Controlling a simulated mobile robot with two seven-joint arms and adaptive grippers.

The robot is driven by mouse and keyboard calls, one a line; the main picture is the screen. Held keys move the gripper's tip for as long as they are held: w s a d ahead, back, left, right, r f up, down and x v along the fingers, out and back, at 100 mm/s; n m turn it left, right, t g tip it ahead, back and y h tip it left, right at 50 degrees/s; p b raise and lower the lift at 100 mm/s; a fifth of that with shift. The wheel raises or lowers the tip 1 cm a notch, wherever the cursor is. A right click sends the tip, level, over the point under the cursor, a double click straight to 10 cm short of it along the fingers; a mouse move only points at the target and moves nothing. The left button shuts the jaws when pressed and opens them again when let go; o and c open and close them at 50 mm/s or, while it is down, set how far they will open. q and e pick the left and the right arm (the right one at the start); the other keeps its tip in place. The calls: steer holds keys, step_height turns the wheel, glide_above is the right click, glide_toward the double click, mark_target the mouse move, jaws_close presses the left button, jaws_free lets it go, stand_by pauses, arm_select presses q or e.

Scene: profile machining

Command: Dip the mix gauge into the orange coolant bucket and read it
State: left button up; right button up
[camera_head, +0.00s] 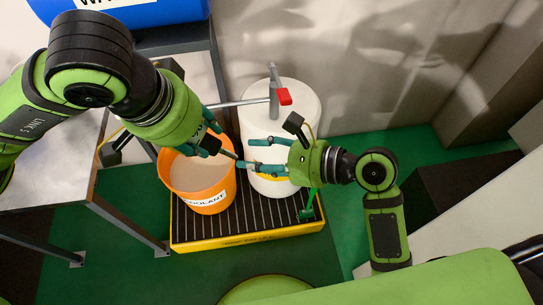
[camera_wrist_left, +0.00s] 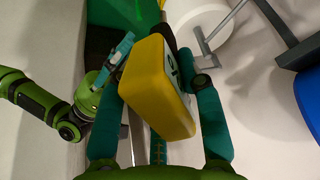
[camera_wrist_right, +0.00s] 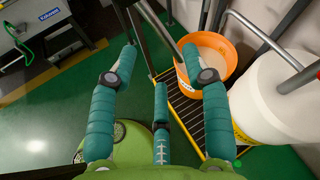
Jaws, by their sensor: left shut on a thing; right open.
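The orange coolant bucket (camera_head: 207,204) stands on a grated pallet, with pale brownish liquid inside; it also shows in the right wrist view (camera_wrist_right: 226,72). My left gripper (camera_head: 212,143) is above the bucket's right rim. In the left wrist view its fingers are shut on a yellow block-shaped body (camera_wrist_left: 158,85), which looks like the mix gauge. A thin dark rod (camera_head: 236,159) runs from beside the left gripper toward my right gripper. My right gripper (camera_head: 256,155) is open, right of the bucket and in front of the white drum. Whether it touches the rod is unclear.
The white drum (camera_head: 303,98) with a grey pump and red handle (camera_head: 284,96) stands behind the right gripper. The pallet (camera_head: 247,240) has a yellow edge. A metal table (camera_head: 60,180) is at left, and a blue barrel (camera_head: 150,12) is above it.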

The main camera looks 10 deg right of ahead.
steer(key=x, duration=0.9)
steer(key=shift+f, duration=0.1)
jaws_close()
arm_select(q)
steer(key=o, duration=1.2)
steer(key=shift+r, duration=0.1)
